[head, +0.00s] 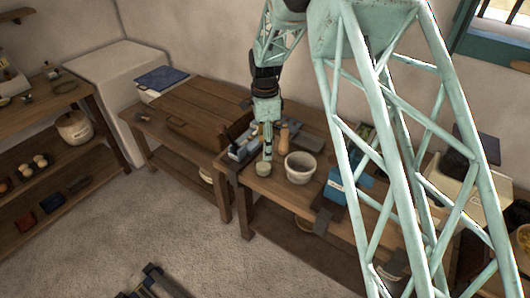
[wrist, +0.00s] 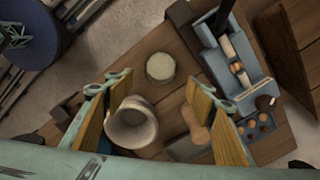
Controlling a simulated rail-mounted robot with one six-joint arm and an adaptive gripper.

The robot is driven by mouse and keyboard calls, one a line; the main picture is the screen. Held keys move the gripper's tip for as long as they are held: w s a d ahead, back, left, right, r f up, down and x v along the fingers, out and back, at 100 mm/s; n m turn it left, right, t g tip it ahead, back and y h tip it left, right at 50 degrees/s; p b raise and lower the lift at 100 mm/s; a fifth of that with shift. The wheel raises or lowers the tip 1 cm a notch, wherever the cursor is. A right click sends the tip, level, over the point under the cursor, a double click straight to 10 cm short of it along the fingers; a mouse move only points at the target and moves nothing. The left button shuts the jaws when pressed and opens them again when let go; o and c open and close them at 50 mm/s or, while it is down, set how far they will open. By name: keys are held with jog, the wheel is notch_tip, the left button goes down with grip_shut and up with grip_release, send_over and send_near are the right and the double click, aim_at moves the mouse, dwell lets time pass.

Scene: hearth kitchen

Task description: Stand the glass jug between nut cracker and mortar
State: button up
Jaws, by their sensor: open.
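My gripper (head: 267,150) points down over the wooden workbench, its jaws apart and empty. In the wrist view its two wood-padded fingers (wrist: 154,88) frame part of the bench. A thick-walled whitish bowl, which looks like the mortar (wrist: 132,122), stands low between the fingers; it also shows in the head view (head: 300,167). A blue-grey device with nuts, apparently the nut cracker (wrist: 227,50), lies at the upper right. A small round pale-green vessel (wrist: 160,67) stands beyond the fingertips, near the bench edge; I cannot tell whether it is the glass jug.
A wooden peg-shaped thing (wrist: 194,125) stands beside the right finger. A small tray of round pieces (wrist: 254,124) sits at the right. A blue box (head: 336,188) stands right of the bowl. Bare wood shows around the pale-green vessel.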

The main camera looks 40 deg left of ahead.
jog(key=shift+r, duration=0.75)
dwell(0.4)
